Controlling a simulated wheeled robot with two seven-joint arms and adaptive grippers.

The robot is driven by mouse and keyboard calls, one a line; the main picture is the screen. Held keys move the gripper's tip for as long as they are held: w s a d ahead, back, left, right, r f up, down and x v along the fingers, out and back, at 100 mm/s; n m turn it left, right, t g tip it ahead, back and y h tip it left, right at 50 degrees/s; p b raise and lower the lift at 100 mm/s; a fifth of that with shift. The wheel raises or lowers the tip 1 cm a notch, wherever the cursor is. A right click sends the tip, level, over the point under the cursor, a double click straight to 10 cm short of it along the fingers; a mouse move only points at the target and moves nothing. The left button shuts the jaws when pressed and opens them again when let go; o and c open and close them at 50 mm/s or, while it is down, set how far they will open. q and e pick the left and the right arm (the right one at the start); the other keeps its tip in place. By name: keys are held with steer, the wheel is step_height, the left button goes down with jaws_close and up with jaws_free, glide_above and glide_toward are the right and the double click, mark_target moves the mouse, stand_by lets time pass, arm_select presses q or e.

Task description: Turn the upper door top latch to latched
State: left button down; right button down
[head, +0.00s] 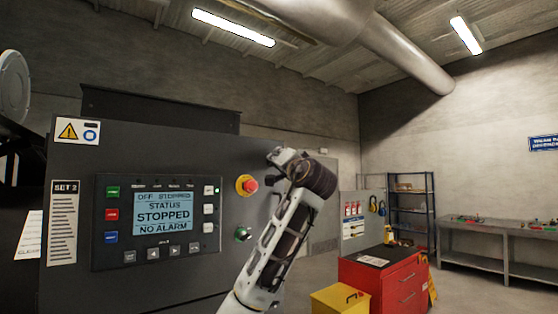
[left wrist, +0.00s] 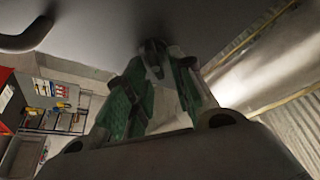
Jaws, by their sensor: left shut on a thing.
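In the left wrist view, my left gripper (left wrist: 155,76) has its green-padded fingers closed around a small dark latch (left wrist: 152,50) on a dark grey panel face (left wrist: 100,18). I take this to be the upper door top latch. The fingers hide much of it, and its turn angle cannot be read. In the head view, one of my arms rises from the bottom middle to the right edge of the control panel (head: 160,277). Its fingertips and the latch are hidden there. My right gripper is in neither view.
The panel carries a display (head: 162,213), a red emergency stop button (head: 249,184) and a green-black knob (head: 243,233) close to my arm. A dark curved handle (left wrist: 28,38) shows in the wrist view. A red cabinet (head: 385,285) and a yellow box (head: 338,300) stand at right.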

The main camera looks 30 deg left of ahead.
arm_select(q)
steer(key=m+h+p, duration=0.1)
steer(key=m, duration=0.2)
steer(key=m+h+p, duration=0.1)
steer(key=m+p, duration=0.1)
steer(key=m, duration=0.2)
steer(key=m+h+p, duration=0.1)
steer(key=m+h, duration=0.1)
steer(key=m, duration=0.1)
steer(key=shift+w+d+f+p, duration=0.1)
steer(key=shift+w+f+p, duration=0.1)
steer(key=shift+f+p, duration=0.15)
steer(key=shift+m, duration=0.3)
steer(key=shift+f, duration=0.1)
steer(key=c, duration=1.2)
jaws_free()
steer(key=v, duration=1.2)
